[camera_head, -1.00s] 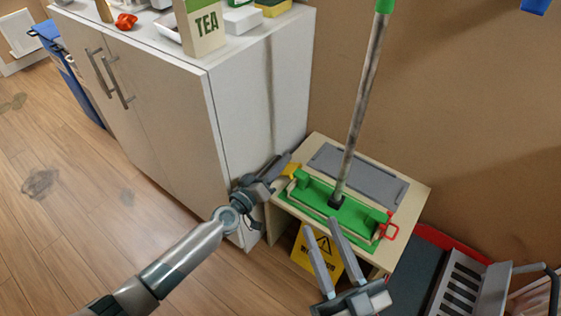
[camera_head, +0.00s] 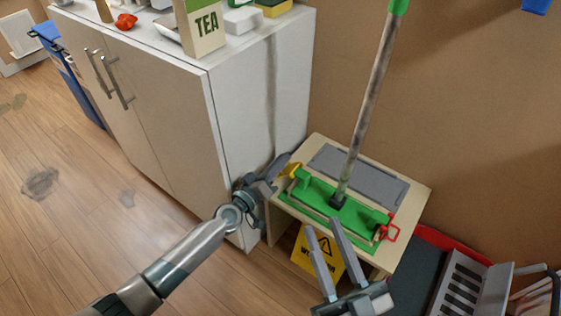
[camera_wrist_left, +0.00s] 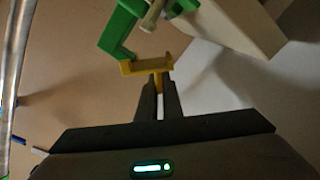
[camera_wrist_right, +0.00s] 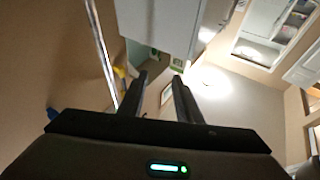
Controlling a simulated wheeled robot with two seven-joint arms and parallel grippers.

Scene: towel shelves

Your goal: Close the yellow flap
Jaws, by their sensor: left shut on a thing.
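The yellow flap (camera_head: 293,170) is at the left end of the green mop head (camera_head: 330,203), on the small wooden table. In the left wrist view the flap (camera_wrist_left: 143,67) is a bracket with a stem pointing down, beside a green arm (camera_wrist_left: 118,35). My left gripper (camera_head: 281,168) is shut on that stem; in its wrist view its fingertips (camera_wrist_left: 160,85) lie either side of it. The mop's pole leans up and right from the head. My right gripper (camera_head: 323,225) is open and empty in front of the table, its fingers apart. The flap's joint is partly hidden.
A white cabinet (camera_head: 255,110) stands close on the left of the wooden table (camera_head: 410,197). A red loop (camera_head: 390,228) sits at the mop's right end. A yellow floor sign (camera_head: 318,255) is under the table, and a wringer (camera_head: 465,285) stands at right.

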